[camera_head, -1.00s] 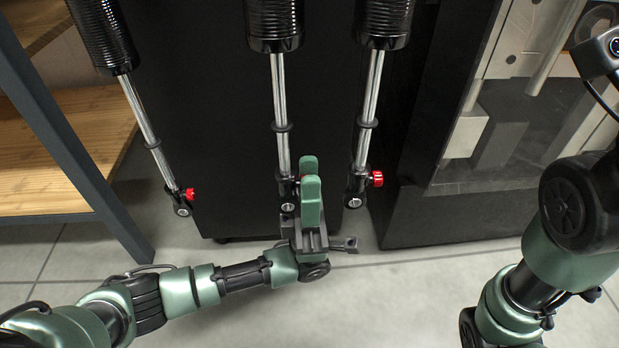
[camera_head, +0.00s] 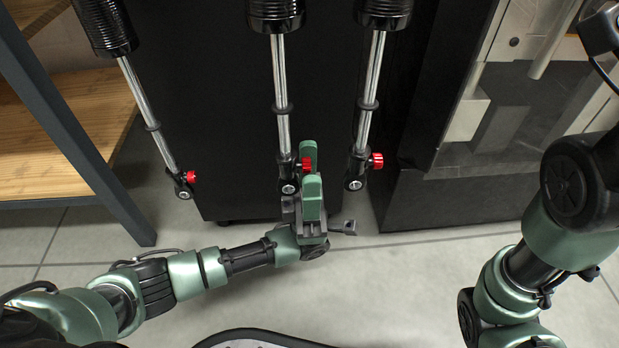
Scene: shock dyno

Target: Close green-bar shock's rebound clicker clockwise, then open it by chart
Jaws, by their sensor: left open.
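Three chrome-rodded shocks hang in a row: the left shock (camera_head: 150,120), the middle shock (camera_head: 281,95) and the right shock (camera_head: 370,95). Each has a red clicker knob near its lower eye: left knob (camera_head: 191,176), middle knob (camera_head: 306,164) and right knob (camera_head: 376,160). No green bar shows on any of them. My left gripper (camera_head: 310,173) is open at the middle shock's lower end. Its green fingers lie on the far and near sides of the middle knob; whether they touch it I cannot tell.
A black cabinet (camera_head: 215,120) stands behind the shocks. A wooden shelf unit (camera_head: 60,145) with a dark post is at the left. A dark-framed machine enclosure (camera_head: 450,205) is at the right. The tiled floor (camera_head: 400,285) is open below.

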